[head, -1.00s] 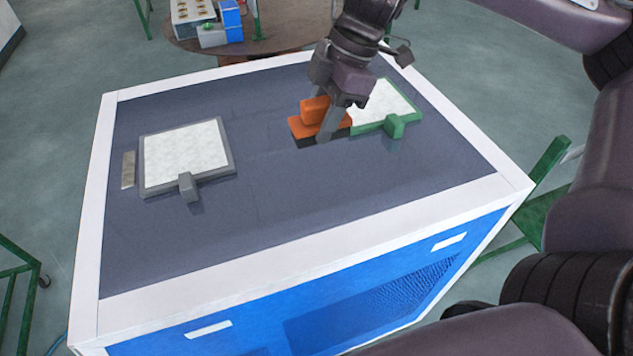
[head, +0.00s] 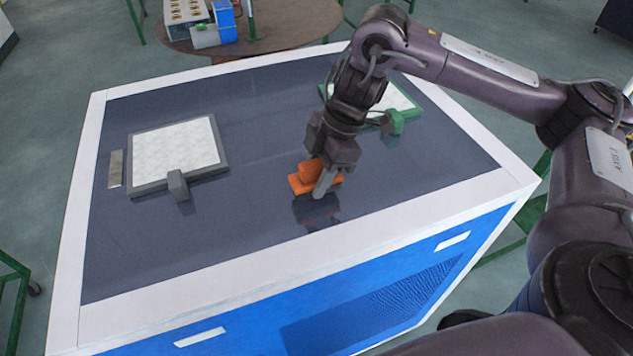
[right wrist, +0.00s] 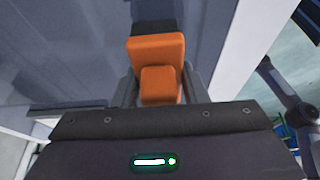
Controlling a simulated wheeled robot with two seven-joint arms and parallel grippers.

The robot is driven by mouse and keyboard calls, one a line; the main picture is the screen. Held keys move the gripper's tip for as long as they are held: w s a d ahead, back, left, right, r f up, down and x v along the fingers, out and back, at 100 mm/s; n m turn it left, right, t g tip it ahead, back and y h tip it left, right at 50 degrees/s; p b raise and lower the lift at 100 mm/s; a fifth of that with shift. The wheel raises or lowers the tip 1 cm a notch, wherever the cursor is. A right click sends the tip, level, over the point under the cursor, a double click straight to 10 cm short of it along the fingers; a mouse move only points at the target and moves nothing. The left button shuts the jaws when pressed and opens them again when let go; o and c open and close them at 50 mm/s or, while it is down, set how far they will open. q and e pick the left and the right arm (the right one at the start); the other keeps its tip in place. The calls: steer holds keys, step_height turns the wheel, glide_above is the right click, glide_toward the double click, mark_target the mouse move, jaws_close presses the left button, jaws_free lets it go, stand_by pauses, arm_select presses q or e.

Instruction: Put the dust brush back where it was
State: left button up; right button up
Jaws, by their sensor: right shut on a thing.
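The dust brush is an orange block with a raised orange grip (head: 309,172), in the middle of the dark top of the blue-and-white cabinet (head: 240,225). My right gripper (head: 323,180) is shut on the brush's grip and points down. In the right wrist view the orange brush (right wrist: 157,55) sits between the two fingers, with its dark bristle part (right wrist: 154,26) beyond it. A dark reflection shows on the surface below the brush; I cannot tell for sure whether the brush touches the surface. My left gripper is not in view.
A grey-framed white filter panel (head: 175,152) lies at the left of the top, with a small metal plate (head: 115,169) beside it. A green-framed panel (head: 396,122) lies behind my right gripper. A round brown table (head: 290,25) stands at the back. The front of the top is clear.

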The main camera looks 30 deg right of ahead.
steer(key=shift+f, duration=0.95)
steer(key=o, duration=1)
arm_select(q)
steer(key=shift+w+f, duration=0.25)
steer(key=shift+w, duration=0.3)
arm_select(e)
steer(key=shift+r, duration=0.3)
steer(key=p+v, duration=0.4)
steer(key=v, duration=0.5)
steer(key=shift+w+r, duration=0.1)
steer(key=shift+r, duration=0.25)
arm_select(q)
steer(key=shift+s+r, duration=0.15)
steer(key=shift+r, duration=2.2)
arm_select(e)
steer(key=shift+v, duration=1.05)
